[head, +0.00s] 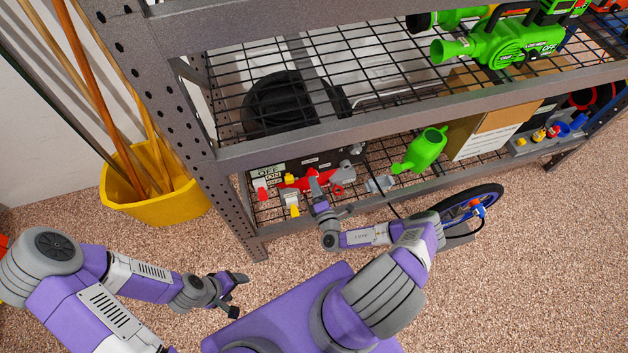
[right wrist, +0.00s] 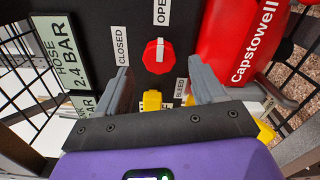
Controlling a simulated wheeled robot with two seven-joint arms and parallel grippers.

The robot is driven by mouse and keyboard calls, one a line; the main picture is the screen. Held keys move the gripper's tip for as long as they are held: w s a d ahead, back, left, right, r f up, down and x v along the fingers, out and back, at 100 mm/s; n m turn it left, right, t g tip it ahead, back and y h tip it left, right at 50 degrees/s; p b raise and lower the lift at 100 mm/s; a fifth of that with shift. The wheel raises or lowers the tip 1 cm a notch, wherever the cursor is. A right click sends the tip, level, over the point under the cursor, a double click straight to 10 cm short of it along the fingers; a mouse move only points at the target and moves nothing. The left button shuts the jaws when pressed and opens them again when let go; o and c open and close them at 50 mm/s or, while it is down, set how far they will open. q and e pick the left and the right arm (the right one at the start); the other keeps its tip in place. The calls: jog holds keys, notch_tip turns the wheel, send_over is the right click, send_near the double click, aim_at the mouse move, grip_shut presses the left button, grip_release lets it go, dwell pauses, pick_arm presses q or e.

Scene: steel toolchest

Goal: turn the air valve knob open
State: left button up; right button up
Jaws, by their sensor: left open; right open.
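In the right wrist view a red round knob (right wrist: 158,57) with a white pointer stripe sits on a black panel (right wrist: 138,35), between the labels CLOSED and OPEN. The stripe runs roughly up and down the picture. My right gripper (right wrist: 160,75) is open and empty, its two fingers pointing at the panel on either side of the knob's lower side, apart from it. In the head view my right gripper (head: 317,182) is at the lower shelf; I cannot pick out this knob there for certain. My left gripper (head: 238,294) is open and empty above the floor.
A yellow part (right wrist: 152,100) lies below the knob, near a BLEED label. A red cylinder (right wrist: 240,45) is close on the right. The steel shelf edge (head: 420,191) and post (head: 205,150) bound the space. A yellow bucket (head: 165,207) stands left; a green watering can (head: 421,150) right.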

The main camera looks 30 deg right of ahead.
jog(key=shift+p+v, duration=0.3)
jog(key=shift+v, duration=1.95)
